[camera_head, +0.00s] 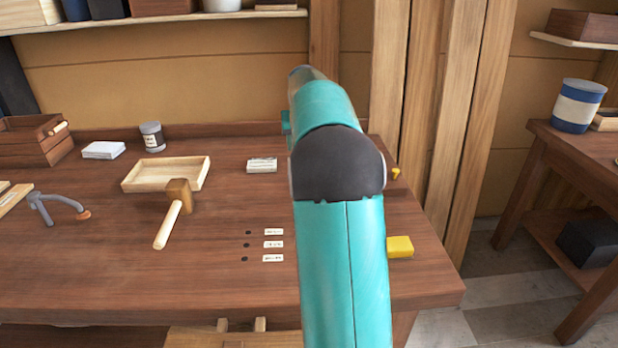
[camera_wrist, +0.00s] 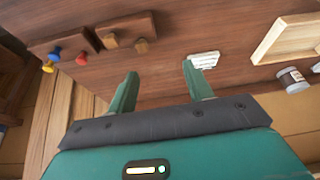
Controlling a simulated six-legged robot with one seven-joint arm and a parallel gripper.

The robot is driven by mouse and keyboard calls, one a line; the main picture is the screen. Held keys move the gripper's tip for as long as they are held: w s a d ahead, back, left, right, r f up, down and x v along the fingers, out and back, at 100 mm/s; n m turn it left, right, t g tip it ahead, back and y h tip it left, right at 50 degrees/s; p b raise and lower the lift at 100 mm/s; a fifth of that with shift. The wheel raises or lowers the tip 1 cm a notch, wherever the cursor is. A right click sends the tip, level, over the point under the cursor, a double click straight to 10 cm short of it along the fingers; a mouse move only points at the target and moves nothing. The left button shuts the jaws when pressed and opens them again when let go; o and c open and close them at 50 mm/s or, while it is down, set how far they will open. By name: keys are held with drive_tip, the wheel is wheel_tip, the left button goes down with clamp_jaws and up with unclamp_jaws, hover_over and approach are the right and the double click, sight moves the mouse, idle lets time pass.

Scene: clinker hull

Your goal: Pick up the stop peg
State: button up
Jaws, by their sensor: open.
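No label marks any one piece as the stop peg, so I cannot tell which it is. In the wrist view, a dark wooden block (camera_wrist: 135,26) has two tan wooden pegs, one left (camera_wrist: 111,41) and one right (camera_wrist: 142,45). Left of it are a red knob (camera_wrist: 81,59), a blue knob (camera_wrist: 55,53) and a yellow knob (camera_wrist: 48,67) near the bench edge. My gripper (camera_wrist: 158,70) is open and empty over the bench, with the wooden block beyond its fingertips. In the head view my arm hides most of this area.
The bench (camera_head: 110,265) holds a mallet (camera_head: 172,214), a shallow tray (camera_head: 165,175), a tin (camera_head: 152,137) and a white card stack (camera_head: 262,165). Several dark holes (camera_head: 246,245) have white labels beside them. A yellow block (camera_head: 400,246) is at the right edge.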

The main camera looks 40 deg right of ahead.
drive_tip(key=shift+m, duration=0.3)
drive_tip(key=d+f, duration=0.2)
drive_tip(key=f, duration=0.1)
drive_tip(key=w+d+f, duration=0.1)
drive_tip(key=d+f, duration=0.2)
drive_tip(key=f, duration=0.1)
drive_tip(key=w+d+f, duration=0.1)
drive_tip(key=d+f, duration=0.1)
drive_tip(key=f, duration=0.1)
drive_tip(key=shift+w+d+f, duration=0.15)
drive_tip(key=shift+d+f, duration=0.05)
drive_tip(key=shift+d, duration=0.15)
drive_tip(key=shift+x, duration=2.75)
drive_tip(key=shift+s+a, duration=0.1)
drive_tip(key=shift+s, duration=0.15)
drive_tip(key=shift+c, duration=0.4)
drive_tip(key=shift+f, duration=0.1)
drive_tip(key=c, duration=1)
